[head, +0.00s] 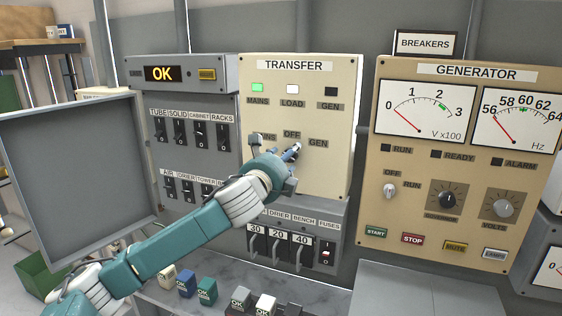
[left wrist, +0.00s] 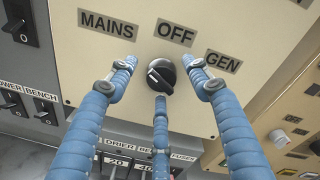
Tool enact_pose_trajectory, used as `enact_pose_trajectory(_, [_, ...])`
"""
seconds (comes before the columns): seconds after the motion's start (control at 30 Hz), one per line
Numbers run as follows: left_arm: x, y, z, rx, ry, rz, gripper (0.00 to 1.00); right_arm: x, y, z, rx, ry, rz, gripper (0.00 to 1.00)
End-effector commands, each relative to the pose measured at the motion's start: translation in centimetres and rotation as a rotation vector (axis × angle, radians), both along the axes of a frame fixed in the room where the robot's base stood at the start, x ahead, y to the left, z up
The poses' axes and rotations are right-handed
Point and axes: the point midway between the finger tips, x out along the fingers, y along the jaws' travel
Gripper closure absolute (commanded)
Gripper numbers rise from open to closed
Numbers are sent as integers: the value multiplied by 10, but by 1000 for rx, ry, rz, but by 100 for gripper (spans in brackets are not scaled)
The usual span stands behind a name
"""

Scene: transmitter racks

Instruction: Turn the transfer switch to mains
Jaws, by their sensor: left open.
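The transfer panel (head: 325,190) is cream, with MAINS, OFF and GEN labels around its switch. The transfer switch (left wrist: 161,75) is a round black knob in the left wrist view, below the OFF label (left wrist: 174,33). It carries a pale mark, but I cannot tell surely which label it points to. My left gripper (head: 283,155) is open at the panel and hides the knob in the head view. In the left wrist view its blue fingers stand around the knob, left, right and below; contact is unclear. My right gripper is out of view.
On the transfer panel the MAINS lamp (head: 257,87) is green, the LOAD lamp (head: 293,89) white, the GEN lamp (head: 331,91) dark. The generator panel (head: 455,150) stands right. Breakers (head: 278,248) sit below. An open grey door (head: 75,165) stands left, beside my arm.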

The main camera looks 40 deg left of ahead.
Motion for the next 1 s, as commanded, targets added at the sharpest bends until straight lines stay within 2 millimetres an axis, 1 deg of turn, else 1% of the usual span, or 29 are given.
enact_pose_trajectory(0.17, [-24,-7,1,5,1,-2,50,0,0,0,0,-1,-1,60])
enact_pose_trajectory(0.4, [-75,-20,4,8,1,-1,50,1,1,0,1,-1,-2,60])
enact_pose_trajectory(0.5, [-93,-25,5,8,0,-1,50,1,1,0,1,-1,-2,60])
enact_pose_trajectory(0.7, [-110,-28,7,4,-1,2,50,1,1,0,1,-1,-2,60])
enact_pose_trajectory(1.0, [-113,-29,8,2,-4,2,50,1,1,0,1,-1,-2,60])
